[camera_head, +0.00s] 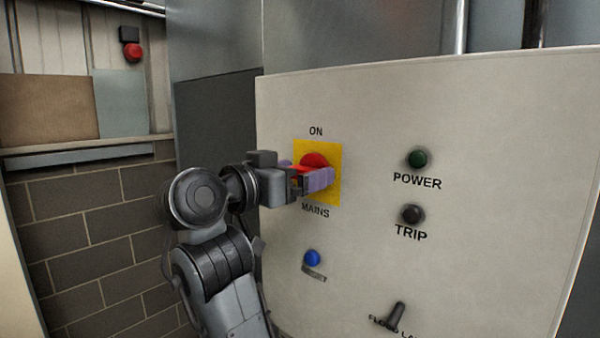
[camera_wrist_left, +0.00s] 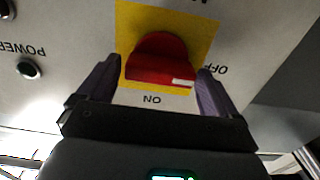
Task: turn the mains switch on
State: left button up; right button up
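The mains switch is a red rotary knob (camera_head: 314,160) on a yellow plate (camera_head: 332,150), with ON above and MAINS below, on the pale panel. My left gripper (camera_head: 318,180) is right at the knob and partly covers it. In the left wrist view the knob (camera_wrist_left: 160,60) sits between the two purple fingers (camera_wrist_left: 158,88), which are spread on either side of it. Whether either finger touches it is unclear. That view is turned over; the knob's white mark lies toward its lower right, between the words ON and OFF. My right gripper is not in view.
To the right on the panel are a green POWER lamp (camera_head: 417,158) and a dark TRIP lamp (camera_head: 412,214). A blue button (camera_head: 312,258) and a dark lever switch (camera_head: 395,316) sit lower. A red button (camera_head: 133,52) is on the far-left wall.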

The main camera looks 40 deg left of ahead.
pick_arm(q)
jog(key=c, duration=0.7)
jog(key=shift+d+f+m+b, duration=0.1)
jog(key=shift+m+b, duration=2.9)
jog(key=shift+b, duration=0.3)
jog(key=shift+d+f+m+b, duration=0.1)
jog(key=shift+m+b, duration=2.9)
jog(key=shift+b, duration=0.25)
jog(key=shift+d+f+m+b, duration=0.1)
jog(key=shift+m+b, duration=2.9)
jog(key=shift+b, duration=0.3)
jog(key=o, duration=0.9)
